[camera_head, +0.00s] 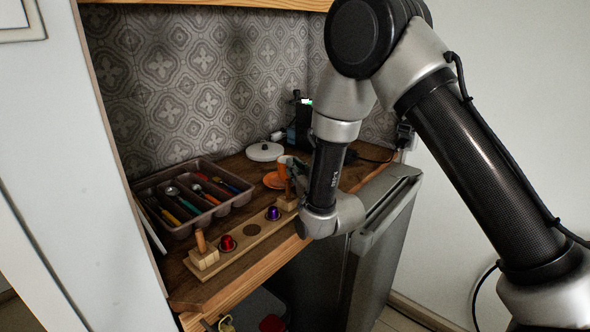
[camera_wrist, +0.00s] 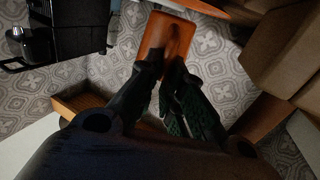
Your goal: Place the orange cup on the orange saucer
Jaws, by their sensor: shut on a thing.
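The orange cup (camera_wrist: 166,36) shows in the wrist view just past my fingertips. My gripper (camera_wrist: 162,74) is shut on it. In the head view my gripper (camera_head: 297,172) is at the back of the wooden counter, partly behind my arm. The cup (camera_head: 284,161) appears there beside the fingers, small and hard to make out. The orange saucer (camera_head: 271,181) lies on the counter just left of and below the cup in the head view. An orange edge, probably the saucer (camera_wrist: 205,7), shows at the top of the wrist view. Whether cup and saucer touch is unclear.
A wooden capsule holder (camera_head: 250,240) with upright pegs and red and purple capsules lies along the counter's front. A cutlery tray (camera_head: 190,195) stands at left. A white round lid (camera_head: 264,151) and a dark machine (camera_head: 303,120) are behind. Patterned wall closes the back.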

